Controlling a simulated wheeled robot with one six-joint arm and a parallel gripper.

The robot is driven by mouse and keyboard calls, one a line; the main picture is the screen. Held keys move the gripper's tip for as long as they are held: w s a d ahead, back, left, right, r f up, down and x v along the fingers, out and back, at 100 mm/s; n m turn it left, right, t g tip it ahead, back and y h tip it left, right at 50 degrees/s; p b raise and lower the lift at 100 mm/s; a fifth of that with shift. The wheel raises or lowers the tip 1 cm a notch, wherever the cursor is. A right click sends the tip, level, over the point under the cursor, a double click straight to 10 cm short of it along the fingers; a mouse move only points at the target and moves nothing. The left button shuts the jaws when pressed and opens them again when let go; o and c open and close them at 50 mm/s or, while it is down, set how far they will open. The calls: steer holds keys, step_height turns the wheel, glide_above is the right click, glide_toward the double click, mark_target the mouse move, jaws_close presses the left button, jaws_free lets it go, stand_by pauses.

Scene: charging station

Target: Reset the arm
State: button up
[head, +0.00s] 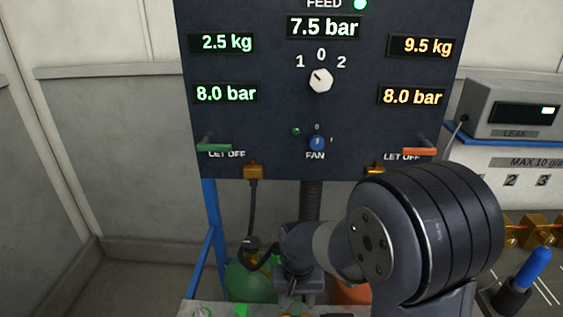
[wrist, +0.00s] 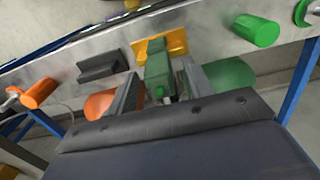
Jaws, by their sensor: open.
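My gripper (wrist: 162,90) is open in the wrist view, with one grey finger on each side of a green block-like part (wrist: 158,68). The green part stands against a yellow mount (wrist: 176,44) on a pale metal ledge (wrist: 213,45). I cannot tell whether the fingers touch the green part. In the head view my dark arm fills the lower right and reaches left, low in front of the panel (head: 262,135). The fingertips are hard to make out there.
The panel has a white selector knob (head: 321,80) turned toward 1, a blue fan knob (head: 317,143), a green lever (head: 214,146) and an orange lever (head: 419,151). A green cylinder (head: 246,281) stands below. A leak meter (head: 512,110) is at right. Left floor looks clear.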

step_height(320, 180, up, 7)
steer(key=p, duration=0.4)
steer(key=shift+r+p, duration=0.1)
steer(key=shift+p, duration=0.25)
